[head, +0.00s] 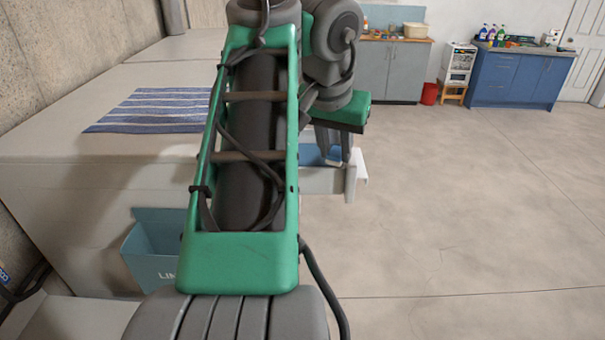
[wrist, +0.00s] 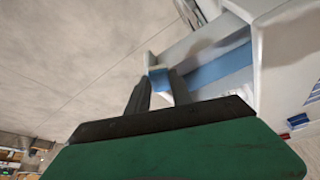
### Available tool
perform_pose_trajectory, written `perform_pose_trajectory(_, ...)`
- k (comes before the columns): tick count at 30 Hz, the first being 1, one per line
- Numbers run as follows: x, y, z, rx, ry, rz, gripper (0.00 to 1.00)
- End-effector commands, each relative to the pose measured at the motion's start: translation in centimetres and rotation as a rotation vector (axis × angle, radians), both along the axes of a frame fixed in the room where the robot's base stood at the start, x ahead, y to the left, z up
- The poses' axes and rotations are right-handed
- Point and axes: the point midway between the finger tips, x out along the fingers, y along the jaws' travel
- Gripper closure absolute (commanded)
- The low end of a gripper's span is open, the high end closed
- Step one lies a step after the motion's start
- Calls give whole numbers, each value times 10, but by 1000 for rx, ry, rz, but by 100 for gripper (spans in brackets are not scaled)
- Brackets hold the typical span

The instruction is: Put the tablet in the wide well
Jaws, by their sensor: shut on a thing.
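My gripper (head: 335,158) is at the right end of the long pale counter, fingers pointing down. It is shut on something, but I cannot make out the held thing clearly. In the wrist view the two dark fingers (wrist: 158,88) are close together, with blue showing between and beside them. A blue surface (head: 314,155) lies left of the fingers; it shows as a blue strip in the wrist view (wrist: 220,66). Pale walls (head: 325,182) border it. I cannot tell whether the blue is the tablet or the inside of a well. My arm hides much of this area.
A blue striped cloth (head: 155,110) lies on the counter (head: 60,140). A blue-grey bin (head: 155,250) with lettering is at the counter's front. Open floor (head: 460,210) lies to the right. Blue cabinets (head: 515,80) and a red bin (head: 429,93) stand far back.

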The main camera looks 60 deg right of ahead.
Motion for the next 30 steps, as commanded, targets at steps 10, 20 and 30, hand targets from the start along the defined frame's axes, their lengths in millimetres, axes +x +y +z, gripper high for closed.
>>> perform_pose_trajectory(10,51,-45,-49,2,1,3,100)
perform_pose_trajectory(20,75,-66,-82,1,0,2,100)
perform_pose_trajectory(30,78,-68,-114,-1,-1,3,100)
